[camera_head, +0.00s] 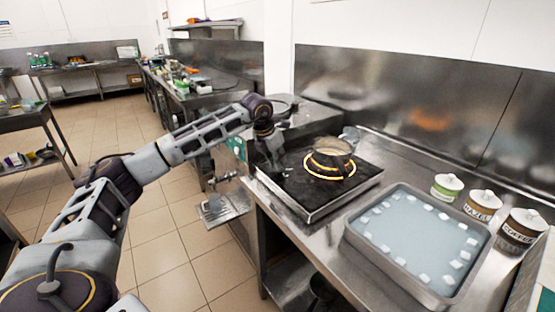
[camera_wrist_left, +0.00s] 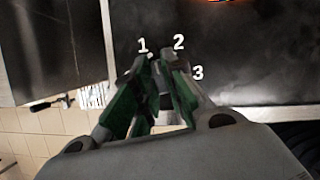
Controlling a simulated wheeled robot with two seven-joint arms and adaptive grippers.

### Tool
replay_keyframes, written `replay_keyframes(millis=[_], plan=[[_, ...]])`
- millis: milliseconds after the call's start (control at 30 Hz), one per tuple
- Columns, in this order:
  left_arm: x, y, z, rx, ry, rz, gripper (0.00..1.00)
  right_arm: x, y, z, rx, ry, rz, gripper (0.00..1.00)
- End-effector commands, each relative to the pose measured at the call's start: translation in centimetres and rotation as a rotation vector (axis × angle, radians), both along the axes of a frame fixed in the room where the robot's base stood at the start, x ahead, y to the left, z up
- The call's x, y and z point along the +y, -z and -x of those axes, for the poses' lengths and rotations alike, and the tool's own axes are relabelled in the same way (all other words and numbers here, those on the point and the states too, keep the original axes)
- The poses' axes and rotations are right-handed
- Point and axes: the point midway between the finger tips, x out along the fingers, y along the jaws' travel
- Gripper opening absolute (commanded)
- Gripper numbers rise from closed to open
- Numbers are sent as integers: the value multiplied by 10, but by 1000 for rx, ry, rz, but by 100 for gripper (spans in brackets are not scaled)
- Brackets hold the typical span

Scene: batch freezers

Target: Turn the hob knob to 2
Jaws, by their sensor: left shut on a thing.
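The black hob (camera_head: 315,200) stands on the steel counter, with a glowing orange ring (camera_head: 330,172) under a small pan (camera_head: 331,150). My left gripper (camera_head: 277,168) points down at the hob's left side. In the left wrist view, the gripper's green-padded fingers (camera_wrist_left: 157,75) are closed around the hob knob, which is mostly hidden between them. White digits 1 (camera_wrist_left: 143,45), 2 (camera_wrist_left: 179,41) and 3 (camera_wrist_left: 198,72) show on the black hob surface (camera_wrist_left: 245,55) beyond the fingers. The knob's pointer cannot be made out clearly. My right gripper is not in view.
A steel tray (camera_head: 357,237) of pale blue liquid with white cubes along its edges sits right of the hob. Several lidded jars (camera_head: 482,206) stand behind it. A glass vessel (camera_head: 350,134) is behind the pan. Open tiled floor (camera_head: 165,215) lies left of the counter.

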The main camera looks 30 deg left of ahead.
Motion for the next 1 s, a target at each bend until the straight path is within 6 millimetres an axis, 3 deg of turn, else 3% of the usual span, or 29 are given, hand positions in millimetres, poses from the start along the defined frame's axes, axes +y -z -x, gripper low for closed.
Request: replay_keyframes(millis=[67,400,1000], plan=[[0,2,1,6,47,1,0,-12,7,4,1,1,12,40],[2,2,0,7,262,1,0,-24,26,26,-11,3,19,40],[2,1,-1,8,620,2,0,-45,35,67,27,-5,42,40]])
